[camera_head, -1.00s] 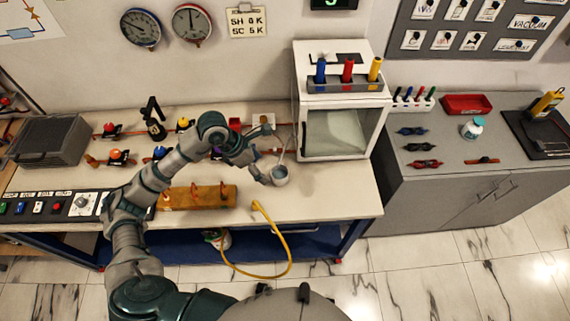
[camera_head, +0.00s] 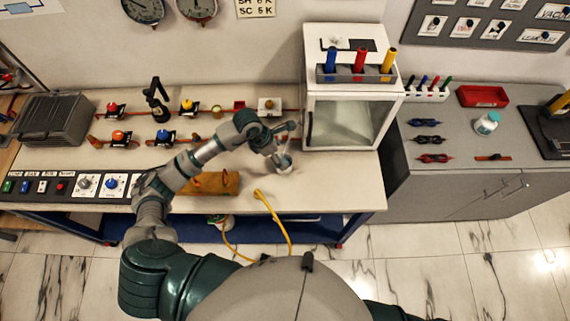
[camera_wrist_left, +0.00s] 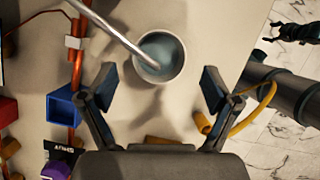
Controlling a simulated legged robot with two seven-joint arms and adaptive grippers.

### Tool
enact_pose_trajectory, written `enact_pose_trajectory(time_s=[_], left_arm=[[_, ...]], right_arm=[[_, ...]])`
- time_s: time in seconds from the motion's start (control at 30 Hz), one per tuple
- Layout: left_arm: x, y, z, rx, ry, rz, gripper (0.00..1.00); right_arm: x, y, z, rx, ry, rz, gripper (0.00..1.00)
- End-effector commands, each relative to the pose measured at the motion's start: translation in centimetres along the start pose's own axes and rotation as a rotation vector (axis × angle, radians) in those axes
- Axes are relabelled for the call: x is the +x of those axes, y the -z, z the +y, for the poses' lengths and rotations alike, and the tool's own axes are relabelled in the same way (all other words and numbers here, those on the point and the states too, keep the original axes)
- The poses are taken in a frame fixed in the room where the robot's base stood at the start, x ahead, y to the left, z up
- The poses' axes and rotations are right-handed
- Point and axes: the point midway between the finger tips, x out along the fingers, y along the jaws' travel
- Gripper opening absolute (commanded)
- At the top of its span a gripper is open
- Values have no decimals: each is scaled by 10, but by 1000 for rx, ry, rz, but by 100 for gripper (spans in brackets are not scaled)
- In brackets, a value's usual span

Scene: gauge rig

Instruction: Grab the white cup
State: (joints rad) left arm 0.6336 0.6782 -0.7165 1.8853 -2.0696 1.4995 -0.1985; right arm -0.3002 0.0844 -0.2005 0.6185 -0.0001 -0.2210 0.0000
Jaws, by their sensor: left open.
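The white cup (camera_head: 284,165) stands on the light workbench, just left of and in front of the white cabinet. In the left wrist view the cup (camera_wrist_left: 167,50) is seen from above as a pale round rim with a grey-blue inside. A thin metal rod (camera_wrist_left: 112,31) crosses over its rim, its end over the inside. My left gripper (camera_wrist_left: 158,88) is open, with one finger to each side of the line to the cup and the cup a little ahead of the fingertips. In the head view my left gripper (camera_head: 280,147) partly hides the cup.
The white cabinet (camera_head: 350,124) stands close right of the cup. An orange-brown block (camera_head: 214,182) and a yellow hose (camera_head: 272,210) lie left and in front. Valves (camera_head: 188,107) line the back. A dark gripper (camera_wrist_left: 292,32), apparently my right, shows over the floor.

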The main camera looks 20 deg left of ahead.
Motion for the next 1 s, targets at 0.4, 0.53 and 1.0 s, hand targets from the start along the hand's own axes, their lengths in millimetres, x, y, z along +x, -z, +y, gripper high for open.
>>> enact_pose_trajectory(time_s=[0.4, 0.53, 1.0], left_arm=[[52, -1, 0, -2, 3, 1, 88], [54, -2, 0, 0, 1, 1, 88], [53, 0, 0, -1, 1, 1, 18]], right_arm=[[-10, 6, -1, 3, 1, 9, 66], [-10, 4, -6, 5, 7, 6, 66], [-10, 3, -5, 3, 5, 4, 66]])
